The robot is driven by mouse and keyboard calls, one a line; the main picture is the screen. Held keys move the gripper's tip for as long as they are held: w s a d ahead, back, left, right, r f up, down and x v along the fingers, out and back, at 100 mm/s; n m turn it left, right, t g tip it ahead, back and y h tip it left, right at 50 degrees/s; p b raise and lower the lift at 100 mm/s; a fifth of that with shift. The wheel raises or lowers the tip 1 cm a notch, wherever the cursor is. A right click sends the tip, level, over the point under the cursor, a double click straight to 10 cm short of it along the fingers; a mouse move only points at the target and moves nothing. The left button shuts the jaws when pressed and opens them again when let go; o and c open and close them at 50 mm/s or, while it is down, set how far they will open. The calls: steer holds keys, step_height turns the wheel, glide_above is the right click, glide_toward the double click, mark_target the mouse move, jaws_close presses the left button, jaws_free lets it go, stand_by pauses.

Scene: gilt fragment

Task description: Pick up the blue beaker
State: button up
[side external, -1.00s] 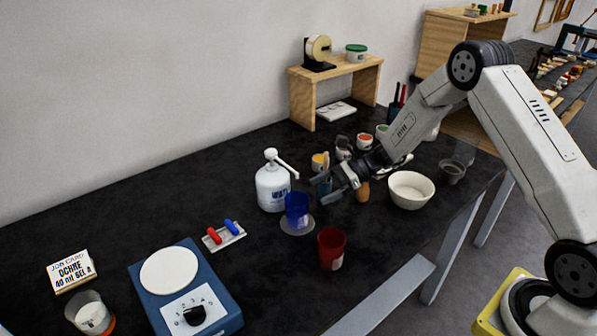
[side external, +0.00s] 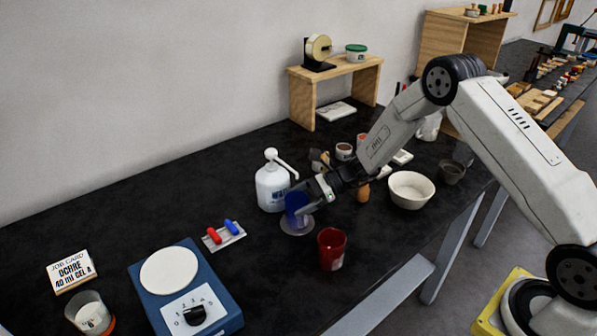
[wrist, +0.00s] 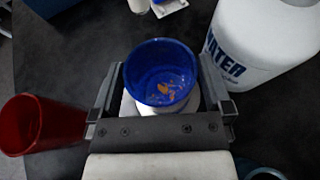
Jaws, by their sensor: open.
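The blue beaker (side external: 295,207) stands upright on a pale round disc (side external: 297,229) in front of the white water bottle. My gripper (side external: 301,198) has reached it from the right, and its fingers partly hide the beaker in the side view. In the wrist view the blue beaker (wrist: 162,76) sits between the two open fingers of my gripper (wrist: 160,88), with a finger on each side. Orange bits show inside the beaker. I cannot tell whether either finger touches its wall.
The white water bottle (side external: 271,184) stands close behind the beaker, and a red cup (side external: 331,247) stands in front to the right. A white bowl (side external: 410,190) is farther right. A blue hotplate-like device (side external: 187,295) is at the front left. The table's left back is clear.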

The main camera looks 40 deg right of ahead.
steer(key=shift+w+a+f, duration=0.1)
steer(key=shift+w+a, duration=0.05)
steer(key=shift+a, duration=0.15)
steer(key=c, duration=1.2)
steer(key=shift+r, duration=0.35)
